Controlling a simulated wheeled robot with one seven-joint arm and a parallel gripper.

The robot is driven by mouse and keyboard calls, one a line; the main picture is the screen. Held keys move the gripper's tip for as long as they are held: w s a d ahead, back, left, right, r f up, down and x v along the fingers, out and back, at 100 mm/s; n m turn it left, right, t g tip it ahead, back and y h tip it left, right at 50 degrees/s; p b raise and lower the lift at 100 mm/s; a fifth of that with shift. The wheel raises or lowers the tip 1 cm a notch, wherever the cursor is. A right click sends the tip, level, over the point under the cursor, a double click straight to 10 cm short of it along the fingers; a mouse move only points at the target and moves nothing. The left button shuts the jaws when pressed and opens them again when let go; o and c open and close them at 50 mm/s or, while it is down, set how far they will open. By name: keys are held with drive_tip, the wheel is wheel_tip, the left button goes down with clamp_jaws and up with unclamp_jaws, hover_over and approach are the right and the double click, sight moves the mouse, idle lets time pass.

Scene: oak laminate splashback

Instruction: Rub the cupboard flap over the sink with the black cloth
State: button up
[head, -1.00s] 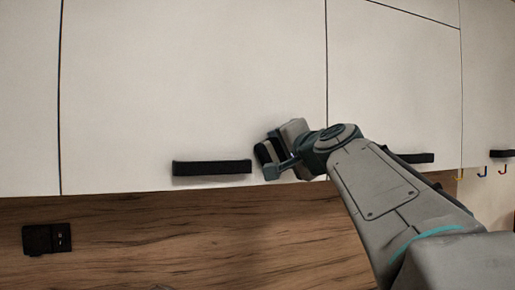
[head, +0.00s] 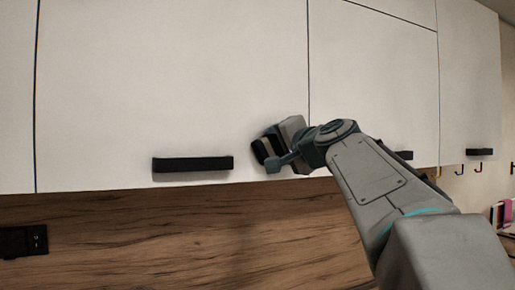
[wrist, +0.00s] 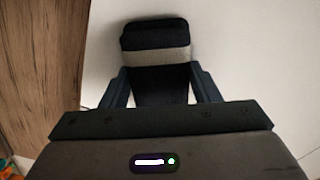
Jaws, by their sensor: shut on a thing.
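The white cupboard flap (head: 180,80) with a black bar handle (head: 193,164) fills the middle of the head view. My gripper (head: 272,158) is at the flap's lower right corner, right of the handle. It is shut on the black cloth (head: 259,151), a folded dark pad with a pale band. In the wrist view the cloth (wrist: 158,88) sits between both fingers, its far end against or very near the flap (wrist: 235,60); contact cannot be told for sure. The sink is not in view.
A wood-look splashback (head: 180,240) runs below the flap, with a black socket (head: 22,241) at left. Another white cupboard front (head: 375,85) adjoins on the right, its handle (head: 404,155) partly behind my arm. Small coloured hooks (head: 479,168) hang further right.

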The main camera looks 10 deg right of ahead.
sight(264, 144)
drive_tip(key=shift+w+d+b, duration=0.25)
drive_tip(key=shift+d, duration=0.6)
drive_tip(key=shift+w+d+b, duration=0.2)
drive_tip(key=shift+w+d, duration=0.05)
drive_tip(key=shift+d, duration=0.6)
drive_tip(key=shift+s+a+r+p, duration=0.1)
drive_tip(key=shift+s+a, duration=0.15)
drive_tip(key=shift+a, duration=0.95)
drive_tip(key=shift+s+a+f+p, duration=0.15)
drive_tip(key=shift+s+a, duration=0.1)
drive_tip(key=shift+a, duration=1)
drive_tip(key=shift+s+a+r+p, duration=0.15)
drive_tip(key=shift+s+a, duration=0.1)
drive_tip(key=shift+a, duration=0.95)
drive_tip(key=shift+d, duration=0.1)
